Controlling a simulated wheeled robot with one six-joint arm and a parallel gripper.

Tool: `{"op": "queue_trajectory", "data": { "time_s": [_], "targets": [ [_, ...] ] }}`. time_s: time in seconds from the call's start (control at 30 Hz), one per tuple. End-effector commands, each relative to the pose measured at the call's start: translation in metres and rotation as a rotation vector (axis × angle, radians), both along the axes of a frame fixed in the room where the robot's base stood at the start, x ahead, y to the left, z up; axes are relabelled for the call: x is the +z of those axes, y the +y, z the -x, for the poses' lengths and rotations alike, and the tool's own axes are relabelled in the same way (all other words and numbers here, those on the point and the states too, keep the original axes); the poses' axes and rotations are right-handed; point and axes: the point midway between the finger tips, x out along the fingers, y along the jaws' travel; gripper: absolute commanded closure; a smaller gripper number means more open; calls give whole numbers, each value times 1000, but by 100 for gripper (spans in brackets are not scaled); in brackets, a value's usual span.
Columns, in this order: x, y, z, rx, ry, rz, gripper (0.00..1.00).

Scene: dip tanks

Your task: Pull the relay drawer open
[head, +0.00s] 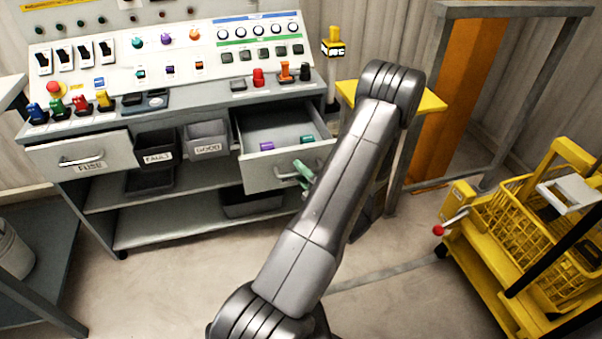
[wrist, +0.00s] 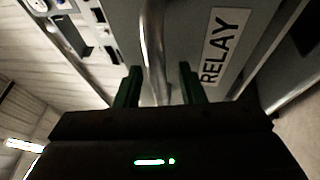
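The relay drawer (head: 271,168) is the grey drawer at the right of the console. It stands pulled out, with its inside showing in the head view. In the wrist view its front bears the label RELAY (wrist: 219,47) beside a metal bar handle (wrist: 153,45). My gripper (wrist: 160,84) has its two green fingers apart, one on each side of the handle, with a visible gap on the right side. In the head view the green fingers (head: 304,172) are at the drawer front, and my arm hides part of its right end.
Purple and green modules lie in the drawer. The FUSE drawer (head: 84,157) is at the left, with the FAULT bin (head: 157,156) and GOOD bin (head: 207,147) between. A yellow cart (head: 500,312) with a basket stands at the right. Floor in front is clear.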

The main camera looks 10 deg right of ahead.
Motion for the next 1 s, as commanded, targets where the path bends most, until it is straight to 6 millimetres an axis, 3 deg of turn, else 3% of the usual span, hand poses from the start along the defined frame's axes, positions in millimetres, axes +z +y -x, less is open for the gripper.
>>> {"op": "queue_trajectory", "data": {
  "time_s": [0.27, 0.7, 1.0],
  "targets": [
    [-1, -5, 9, -3, 0, -1, 64],
    [-16, -40, 84, -5, 1, -1, 64],
    [-22, -55, 118, -2, 0, 0, 64]
  ]
}}
